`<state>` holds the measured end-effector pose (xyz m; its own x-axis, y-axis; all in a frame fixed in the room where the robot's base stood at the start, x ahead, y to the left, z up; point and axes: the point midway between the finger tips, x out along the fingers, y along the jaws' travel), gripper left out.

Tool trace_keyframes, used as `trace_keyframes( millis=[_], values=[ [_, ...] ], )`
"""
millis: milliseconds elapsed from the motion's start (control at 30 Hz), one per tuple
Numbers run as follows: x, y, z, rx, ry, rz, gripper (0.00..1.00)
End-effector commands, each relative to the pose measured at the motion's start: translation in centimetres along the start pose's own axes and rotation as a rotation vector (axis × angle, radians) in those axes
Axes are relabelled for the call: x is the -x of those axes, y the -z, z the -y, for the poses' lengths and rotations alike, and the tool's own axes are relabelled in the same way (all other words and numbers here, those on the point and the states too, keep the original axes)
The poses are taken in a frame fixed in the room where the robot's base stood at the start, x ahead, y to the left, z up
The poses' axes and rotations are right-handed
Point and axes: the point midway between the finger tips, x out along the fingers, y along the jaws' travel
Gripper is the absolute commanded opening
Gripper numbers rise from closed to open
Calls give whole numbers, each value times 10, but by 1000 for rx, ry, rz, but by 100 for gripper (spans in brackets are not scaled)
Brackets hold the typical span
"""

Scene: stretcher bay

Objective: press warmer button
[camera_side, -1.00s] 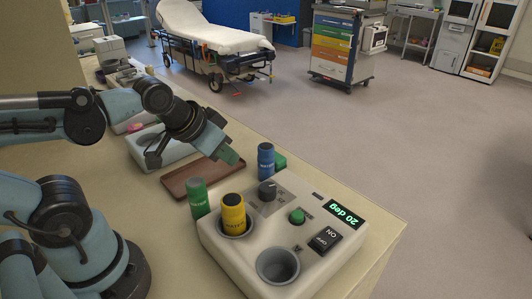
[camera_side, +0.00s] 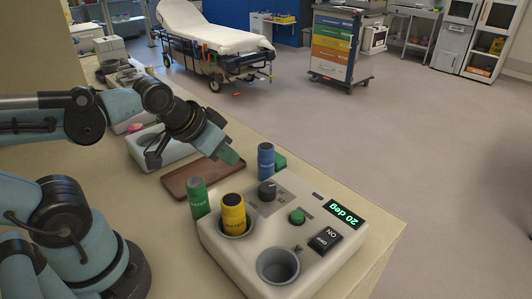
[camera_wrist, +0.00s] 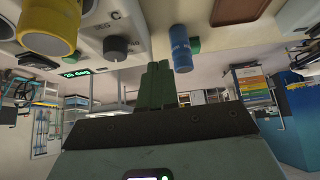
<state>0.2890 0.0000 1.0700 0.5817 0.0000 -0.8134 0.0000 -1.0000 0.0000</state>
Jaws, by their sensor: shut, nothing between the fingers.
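The warmer (camera_side: 225,255) is a pale box on the counter, with two wells, a dark knob (camera_side: 268,191), a round green button (camera_side: 297,216), a black ON/OFF switch (camera_side: 325,239) and a display (camera_side: 345,214) reading "20 deg". A yellow bottle (camera_side: 233,212) stands in the rear well; the front well (camera_side: 278,267) is empty. My gripper (camera_side: 231,156) has green fingers, shut and empty, held above the brown tray, apart from the warmer and behind its button. In the wrist view the fingers (camera_wrist: 157,85) are together, with the knob (camera_wrist: 117,47) and yellow bottle (camera_wrist: 50,25) to their left.
A green bottle (camera_side: 197,197) stands beside the warmer's left edge. A blue bottle (camera_side: 266,161) stands behind it, near a green block (camera_side: 280,161). The brown tray (camera_side: 190,182) lies under my gripper. A stretcher (camera_side: 215,40) and drawer cart (camera_side: 335,45) stand beyond the counter.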

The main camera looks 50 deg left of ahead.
Motion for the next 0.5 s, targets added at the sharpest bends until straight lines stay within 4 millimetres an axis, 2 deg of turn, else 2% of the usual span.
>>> trace_keyframes(
  millis=[333, 433, 500],
  values=[
    [0, 3, -4, -32, -8, -5, 0],
    [1, 11, -18, -145, -33, -25, 0],
    [2, 21, -35, -275, -61, -50, 0]
  ],
)
